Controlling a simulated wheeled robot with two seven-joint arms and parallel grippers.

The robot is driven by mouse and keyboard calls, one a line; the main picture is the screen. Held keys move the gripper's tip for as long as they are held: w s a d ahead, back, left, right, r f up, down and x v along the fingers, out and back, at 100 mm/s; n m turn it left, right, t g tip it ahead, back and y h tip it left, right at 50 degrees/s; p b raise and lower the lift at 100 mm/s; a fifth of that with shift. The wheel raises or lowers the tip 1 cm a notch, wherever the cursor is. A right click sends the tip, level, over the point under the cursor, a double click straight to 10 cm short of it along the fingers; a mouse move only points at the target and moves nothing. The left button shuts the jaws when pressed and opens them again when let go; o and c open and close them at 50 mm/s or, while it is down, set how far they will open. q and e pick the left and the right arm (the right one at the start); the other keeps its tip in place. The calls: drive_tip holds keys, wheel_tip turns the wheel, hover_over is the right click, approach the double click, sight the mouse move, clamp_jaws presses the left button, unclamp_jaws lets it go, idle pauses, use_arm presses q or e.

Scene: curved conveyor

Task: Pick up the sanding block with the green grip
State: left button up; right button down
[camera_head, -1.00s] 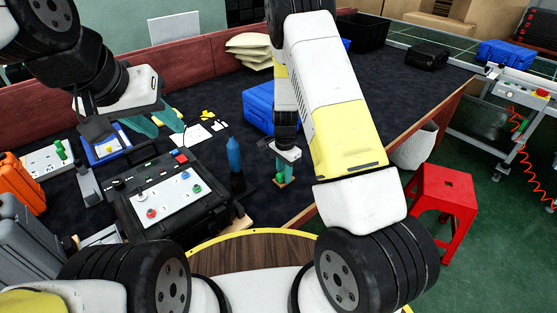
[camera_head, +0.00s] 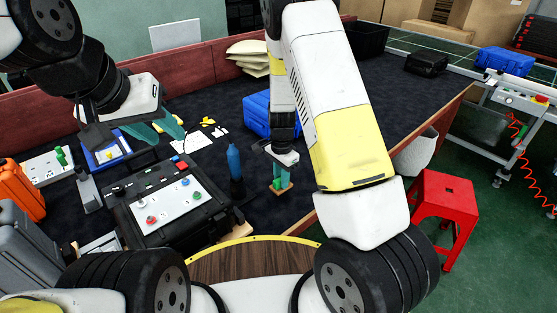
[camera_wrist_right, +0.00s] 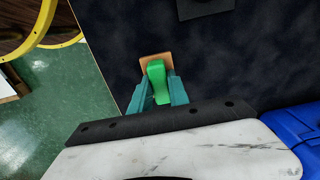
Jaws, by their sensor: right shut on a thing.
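The sanding block (camera_head: 284,187) has a tan base and a green grip. It is on the dark table near the front edge, right of the blue bottle. My right gripper (camera_head: 278,177) comes down over it from above. In the right wrist view, its teal fingers (camera_wrist_right: 159,90) are shut on the green grip (camera_wrist_right: 156,72), one on each side, and the tan base shows beyond. I cannot tell whether the base is clear of the table. My left gripper (camera_head: 158,132) is open and empty above the left of the table.
A black case with a white control panel (camera_head: 165,207) and a blue bottle (camera_head: 235,160) stand left of the block. A blue case (camera_head: 257,112) lies behind it. A red stool (camera_head: 445,200) stands on the floor at right.

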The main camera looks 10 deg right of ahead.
drive_tip(key=s+a, duration=0.2)
drive_tip(key=s, duration=0.1)
drive_tip(key=s+a, duration=0.1)
drive_tip(key=s, duration=0.3)
drive_tip(key=s+a+r, duration=0.1)
drive_tip(key=s+a, duration=0.1)
drive_tip(key=s, duration=0.2)
drive_tip(key=shift+s+a+r, duration=0.1)
drive_tip(key=shift+a, duration=0.2)
drive_tip(key=c, duration=1.9)
unclamp_jaws()
clamp_jaws()
